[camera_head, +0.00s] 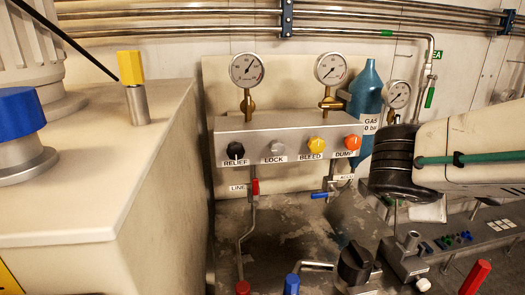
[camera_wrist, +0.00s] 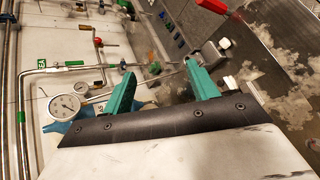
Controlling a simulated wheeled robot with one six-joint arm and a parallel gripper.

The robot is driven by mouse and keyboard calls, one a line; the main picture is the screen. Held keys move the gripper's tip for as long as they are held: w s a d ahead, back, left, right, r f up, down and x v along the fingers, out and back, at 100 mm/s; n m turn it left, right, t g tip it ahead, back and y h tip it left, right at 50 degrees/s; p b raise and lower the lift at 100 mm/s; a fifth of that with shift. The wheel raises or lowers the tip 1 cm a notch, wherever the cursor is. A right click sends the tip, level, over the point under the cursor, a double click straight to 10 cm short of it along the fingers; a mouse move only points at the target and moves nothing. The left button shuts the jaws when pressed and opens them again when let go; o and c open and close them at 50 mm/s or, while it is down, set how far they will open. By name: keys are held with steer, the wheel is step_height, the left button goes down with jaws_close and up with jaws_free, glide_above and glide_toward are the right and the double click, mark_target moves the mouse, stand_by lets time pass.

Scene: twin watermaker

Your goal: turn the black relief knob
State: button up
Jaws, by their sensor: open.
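The black relief knob (camera_head: 235,151) is on the left end of the grey valve panel (camera_head: 285,128), above the label RELIEF. To its right on the same panel are the grey LOCK knob (camera_head: 277,147), the yellow BLEED knob (camera_head: 316,144) and the orange DUMP knob (camera_head: 352,142). In the wrist view my gripper (camera_wrist: 158,78) has its two green fingers wide apart with nothing between them. My arm comes in from the right in the head view, well right of the relief knob; the fingers are not visible there. The relief knob is not discernible in the wrist view.
Gauges (camera_head: 246,70) stand on top of the panel. A blue gas bottle (camera_head: 366,90) is right of it. A pale cabinet (camera_head: 150,200) fills the left. Below are a red-handled line valve (camera_head: 256,187), a blue lever (camera_head: 320,195) and a large black knob (camera_head: 355,263). Space before the relief knob looks clear.

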steer(key=w+a+r+n+t+y, duration=0.1)
steer(key=w+a+r+n+t, duration=0.1)
steer(key=w+a+n+t, duration=0.45)
steer(key=n+t+y, duration=0.4)
steer(key=n+y, duration=0.8)
steer(key=n, duration=0.4)
glide_toward(236, 153)
steer(key=d+x, duration=0.1)
steer(key=x, duration=0.5)
steer(key=a+x, duration=0.1)
steer(key=x, duration=0.2)
steer(key=shift+w, duration=0.2)
steer(key=shift+w+a, duration=0.2)
steer(key=shift+w, duration=0.45)
steer(key=c, duration=1)
